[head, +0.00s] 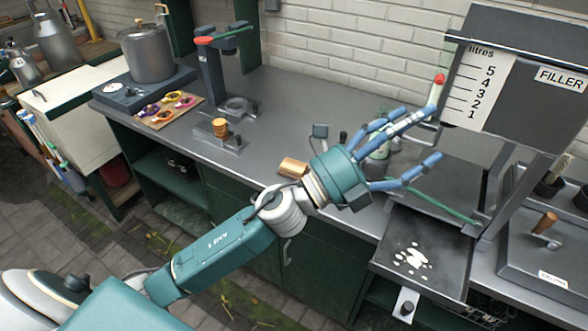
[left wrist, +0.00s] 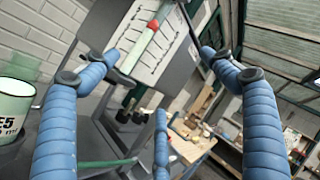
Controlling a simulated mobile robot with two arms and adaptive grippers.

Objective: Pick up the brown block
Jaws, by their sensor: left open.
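A small, shiny copper-brown block (head: 293,167) lies on the grey counter near its front edge. It is just left of my left wrist in the head view, and its right end is close to or partly behind the wrist. My left gripper (head: 428,130) is open and empty, with its blue fingers spread. It reaches right, past the block, toward the filler unit. In the left wrist view the open fingers (left wrist: 160,60) frame the filler's scale, and the block does not show. My right gripper is not in view.
The FILLER unit (head: 520,75) with a litre scale and red-tipped tube stands right. A green-white mug (left wrist: 14,108) is beside the fingers. A round brown stack (head: 220,128), a red-topped stand (head: 211,75) and a pot (head: 148,52) are left. The counter's back middle is clear.

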